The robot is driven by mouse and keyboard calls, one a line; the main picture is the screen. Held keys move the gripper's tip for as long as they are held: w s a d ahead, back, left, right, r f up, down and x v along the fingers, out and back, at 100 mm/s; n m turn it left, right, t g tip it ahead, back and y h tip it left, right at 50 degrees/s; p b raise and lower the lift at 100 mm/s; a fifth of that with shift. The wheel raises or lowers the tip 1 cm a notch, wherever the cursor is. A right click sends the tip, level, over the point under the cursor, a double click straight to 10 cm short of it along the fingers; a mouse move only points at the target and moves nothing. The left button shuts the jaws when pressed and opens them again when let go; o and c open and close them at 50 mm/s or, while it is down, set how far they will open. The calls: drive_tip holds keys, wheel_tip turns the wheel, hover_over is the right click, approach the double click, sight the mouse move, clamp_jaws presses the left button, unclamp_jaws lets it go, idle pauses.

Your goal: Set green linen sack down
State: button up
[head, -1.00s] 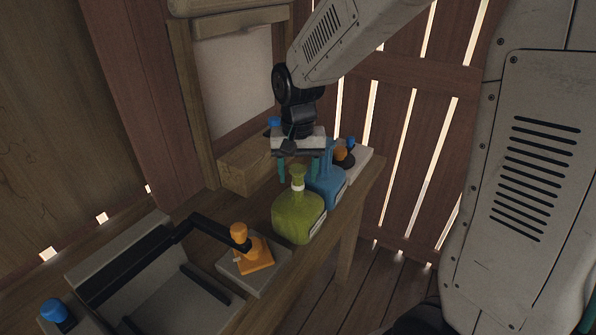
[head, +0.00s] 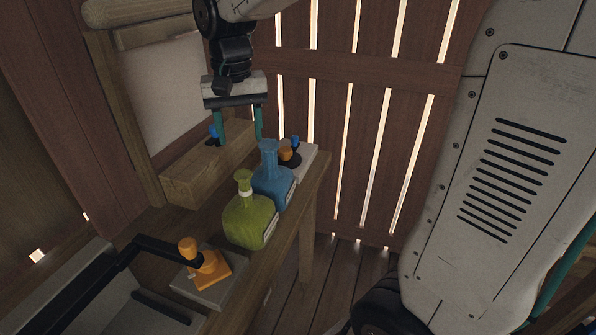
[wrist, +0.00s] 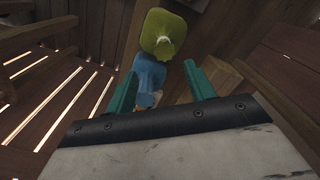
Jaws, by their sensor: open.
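The green linen sack (head: 248,222) stands upright on the wooden bench, its narrow neck tied with a pale band. It also shows at the top of the wrist view (wrist: 163,30). A blue sack (head: 272,186) of the same shape stands just behind it, close beside or touching; I cannot tell which. The blue sack also shows in the wrist view (wrist: 150,76). My gripper (head: 239,140) is open and empty, raised above the back of the bench, behind the sacks and apart from both. Its two teal fingers (wrist: 163,88) are spread in the wrist view.
An orange lever on a grey base (head: 205,272) stands in front of the green sack, beside a grey bin with a black bar (head: 85,290). A wooden box (head: 195,178) stands at the wall. A small device with orange and blue knobs (head: 290,154) sits at the bench's far end.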

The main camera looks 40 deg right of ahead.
drive_tip(key=s+d+f+n, duration=0.1)
drive_tip(key=s+n, duration=0.1)
drive_tip(key=s, duration=0.9)
drive_tip(key=s+d+f+n+t, duration=0.1)
drive_tip(key=s+d+n, duration=0.1)
drive_tip(key=s, duration=0.9)
drive_tip(key=shift+s, duration=0.4)
